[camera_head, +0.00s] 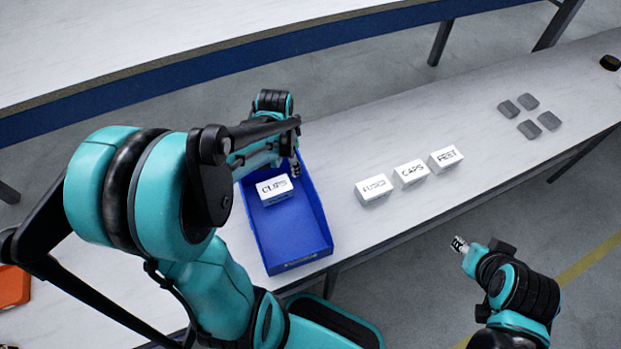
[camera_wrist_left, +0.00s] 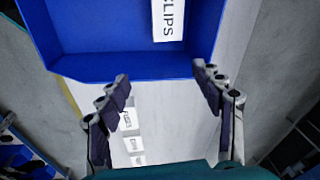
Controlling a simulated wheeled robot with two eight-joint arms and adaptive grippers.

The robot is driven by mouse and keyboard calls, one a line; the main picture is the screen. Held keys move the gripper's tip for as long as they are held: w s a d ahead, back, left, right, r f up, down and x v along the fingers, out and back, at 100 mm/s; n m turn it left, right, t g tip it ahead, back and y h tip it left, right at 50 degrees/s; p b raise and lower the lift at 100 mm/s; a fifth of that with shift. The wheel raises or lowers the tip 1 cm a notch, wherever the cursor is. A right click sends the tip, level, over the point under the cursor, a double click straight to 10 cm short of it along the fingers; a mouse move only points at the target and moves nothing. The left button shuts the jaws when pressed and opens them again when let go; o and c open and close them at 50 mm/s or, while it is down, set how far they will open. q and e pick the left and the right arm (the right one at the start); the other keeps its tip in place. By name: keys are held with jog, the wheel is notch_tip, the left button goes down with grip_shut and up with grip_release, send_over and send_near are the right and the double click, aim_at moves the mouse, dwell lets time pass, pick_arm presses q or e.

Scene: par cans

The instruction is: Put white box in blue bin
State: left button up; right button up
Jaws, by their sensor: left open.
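A white box marked CLIPS (camera_head: 275,190) sits inside the blue bin (camera_head: 300,241), toward its back half; part of it also shows in the left wrist view (camera_wrist_left: 168,22) within the bin walls (camera_wrist_left: 120,68). Three more white boxes stand in a row on the table to the right of the bin: FUSES (camera_head: 374,189), CAPS (camera_head: 411,174) and FEET (camera_head: 445,159). My left gripper (camera_head: 294,168) is over the back right of the bin. Its fingers (camera_wrist_left: 163,85) are apart with nothing between them. My right gripper (camera_head: 460,245) is off the table's front edge; its fingers are too small to judge.
Several small grey blocks (camera_head: 529,115) lie on the table to the right, and a dark round object (camera_head: 609,62) is at the far right. An orange object (camera_head: 14,286) is at the left edge. The tabletop (camera_head: 480,125) between the boxes and grey blocks is clear.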

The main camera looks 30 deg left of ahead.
pick_arm(q)
jog(key=s+d+r+n+t, duration=0.2)
jog(key=s+d+r, duration=0.2)
jog(key=d, duration=0.3)
jog(key=s+d+r+n+t, duration=0.3)
jog(key=s+d+r, duration=0.1)
jog(key=d+r, duration=0.1)
jog(key=shift+s+d+r+n+h, duration=0.15)
jog(key=shift+d+r+n+h, duration=0.15)
jog(key=shift+d, duration=0.55)
